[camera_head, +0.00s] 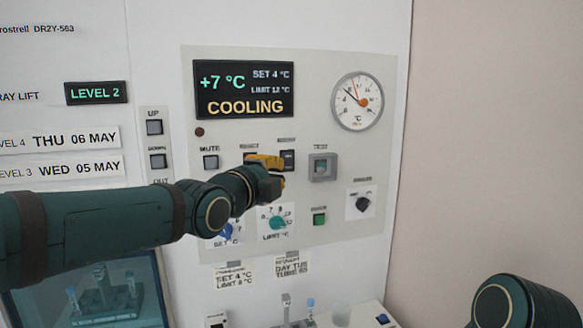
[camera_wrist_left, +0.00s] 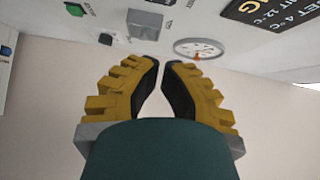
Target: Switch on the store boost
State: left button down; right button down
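The store's control panel (camera_head: 320,225) stands on the wall with a lit display (camera_head: 244,90) reading +7 °C and COOLING. I cannot read the word boost on any label. A dark button (camera_head: 288,160) under a blurred label sits just beyond my gripper. My right gripper is out of view.
A grey TEST module (camera_head: 322,167), a round gauge (camera_head: 357,101), a MUTE button (camera_head: 210,162) and a teal LIMIT knob (camera_head: 277,222) share the panel. UP and DOWN buttons are at the left. A shelf with small items lies below. Beige wall (camera_head: 480,130) is clear at the right.

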aim_at(288, 161)
pick_arm(q)
jog(key=shift+s+d+b, duration=0.1)
jog(key=shift+s+b, duration=0.15)
jog(key=shift+b, duration=0.05)
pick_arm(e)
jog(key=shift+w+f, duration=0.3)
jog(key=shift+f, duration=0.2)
pick_arm(q)
jog(key=shift+s, duration=0.1)
jog(key=x, duration=0.4)
jog(key=a+p+x, duration=0.1)
jog(key=x, duration=0.3)
jog(key=w+x, duration=0.1)
jog(key=x, duration=0.3)
jog(key=shift+s+a+r+p, duration=0.1)
jog(key=shift+a+p, duration=0.2)
jog(key=shift+a, duration=0.1)
jog(key=shift+w+a, duration=0.15)
jog(key=shift+w, duration=0.5)
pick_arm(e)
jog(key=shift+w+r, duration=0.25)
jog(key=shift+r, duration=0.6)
pick_arm(q)
jog(key=shift+r, duration=0.1)
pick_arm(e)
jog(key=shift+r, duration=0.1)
